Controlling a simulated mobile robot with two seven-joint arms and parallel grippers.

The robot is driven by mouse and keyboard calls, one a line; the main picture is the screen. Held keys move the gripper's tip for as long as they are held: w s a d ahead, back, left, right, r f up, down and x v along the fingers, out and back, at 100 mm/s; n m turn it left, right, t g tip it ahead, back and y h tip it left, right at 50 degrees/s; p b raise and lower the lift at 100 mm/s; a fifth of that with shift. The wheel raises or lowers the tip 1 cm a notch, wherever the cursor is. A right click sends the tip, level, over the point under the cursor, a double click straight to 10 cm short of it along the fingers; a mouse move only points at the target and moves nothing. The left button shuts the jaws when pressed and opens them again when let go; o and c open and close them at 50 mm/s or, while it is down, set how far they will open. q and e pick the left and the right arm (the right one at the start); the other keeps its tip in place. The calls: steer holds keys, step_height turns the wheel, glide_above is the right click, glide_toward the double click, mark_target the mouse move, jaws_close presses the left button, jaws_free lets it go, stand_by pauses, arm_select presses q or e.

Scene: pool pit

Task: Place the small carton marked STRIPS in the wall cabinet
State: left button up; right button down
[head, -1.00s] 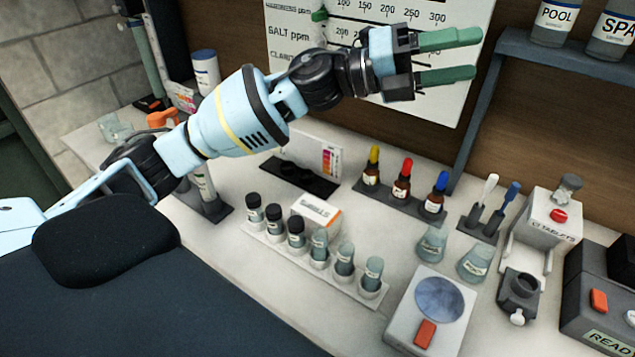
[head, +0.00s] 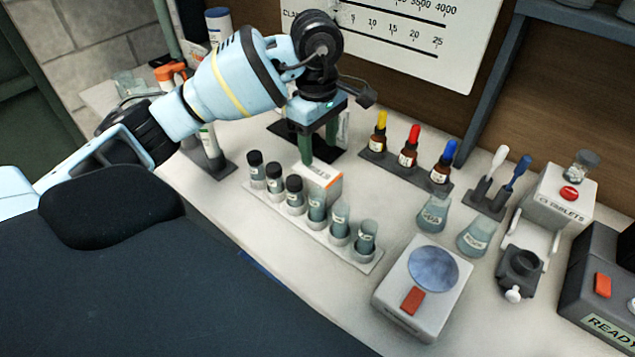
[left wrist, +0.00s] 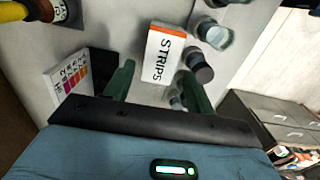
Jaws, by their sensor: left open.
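The small white carton marked STRIPS, with an orange edge (head: 323,183), stands on the counter behind the vial rack, partly hidden by vials and my left gripper. In the left wrist view, the carton (left wrist: 162,55) shows its lettering ahead of the fingers. My left gripper (head: 318,148) points down, open and empty, just above and behind the carton. In the left wrist view its green fingers (left wrist: 158,75) stand apart to either side of the carton's near end; I cannot tell whether they touch it. No wall cabinet can be made out for certain. My right gripper is not in view.
The vial rack (head: 345,252) stands close in front of the carton. Dropper bottles in a dark holder (head: 405,172) stand to the right, with flasks (head: 432,214) and a round-plated device (head: 425,285) nearer. A blue-grey wall shelf (head: 570,18) is at upper right.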

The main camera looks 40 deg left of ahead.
mark_target(317, 171)
arm_select(q)
steer(key=shift+a, duration=0.35)
steer(key=shift+f, duration=1.35)
steer(key=f, duration=0.4)
steer(key=shift+s+d+p, duration=0.15)
steer(key=shift+d+p, duration=0.05)
steer(key=shift+p, duration=0.15)
steer(key=shift+f, duration=0.5)
steer(key=shift+c, duration=0.5)
steer(key=c, duration=0.6)
step_height(317, 171, up, 9)
steer(key=shift+f, duration=0.15)
steer(key=shift+r, duration=0.65)
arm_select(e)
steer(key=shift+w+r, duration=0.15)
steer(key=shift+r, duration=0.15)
